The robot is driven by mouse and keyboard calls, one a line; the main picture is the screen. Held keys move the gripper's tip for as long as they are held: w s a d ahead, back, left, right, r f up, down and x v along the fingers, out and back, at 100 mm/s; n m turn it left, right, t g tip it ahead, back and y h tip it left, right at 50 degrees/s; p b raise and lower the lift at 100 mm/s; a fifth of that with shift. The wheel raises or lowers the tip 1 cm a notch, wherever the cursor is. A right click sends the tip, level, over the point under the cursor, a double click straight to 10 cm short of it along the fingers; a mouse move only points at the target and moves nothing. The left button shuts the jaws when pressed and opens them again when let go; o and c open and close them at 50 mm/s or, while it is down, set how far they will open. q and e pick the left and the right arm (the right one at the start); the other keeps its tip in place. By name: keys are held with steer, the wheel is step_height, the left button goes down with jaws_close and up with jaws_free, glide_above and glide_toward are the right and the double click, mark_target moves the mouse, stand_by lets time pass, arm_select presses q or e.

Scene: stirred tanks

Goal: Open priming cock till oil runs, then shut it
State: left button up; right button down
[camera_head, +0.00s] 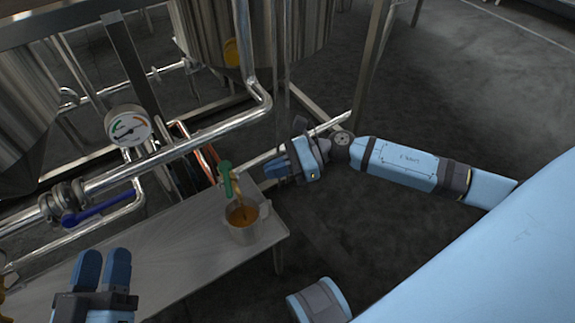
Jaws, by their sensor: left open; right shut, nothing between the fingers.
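The priming cock has a green handle (226,179) at the end of a thin pipe, above the table's back edge. A brown stream of oil (238,200) falls from below it into a grey metal cup (243,234), with brown oil visible inside. My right gripper (276,169) is shut and empty, just right of the green handle and apart from it. My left gripper (104,268) is open and empty over the left part of the table, well away from the cock.
The grey metal table (165,262) carries the cup near its right end. A pressure gauge (128,126) and a blue-handled valve (97,209) sit on the pipework. Steel tanks (290,35) stand behind. The floor at right is open.

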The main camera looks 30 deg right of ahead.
mark_target(228, 183)
arm_select(q)
steer(key=shift+d+f+g+b, duration=0.15)
steer(key=shift+f+g+b, duration=0.35)
steer(key=shift+f, duration=0.45)
arm_select(e)
steer(key=x, duration=0.8)
arm_select(q)
steer(key=shift+w+r, duration=0.1)
steer(key=shift+r, duration=0.1)
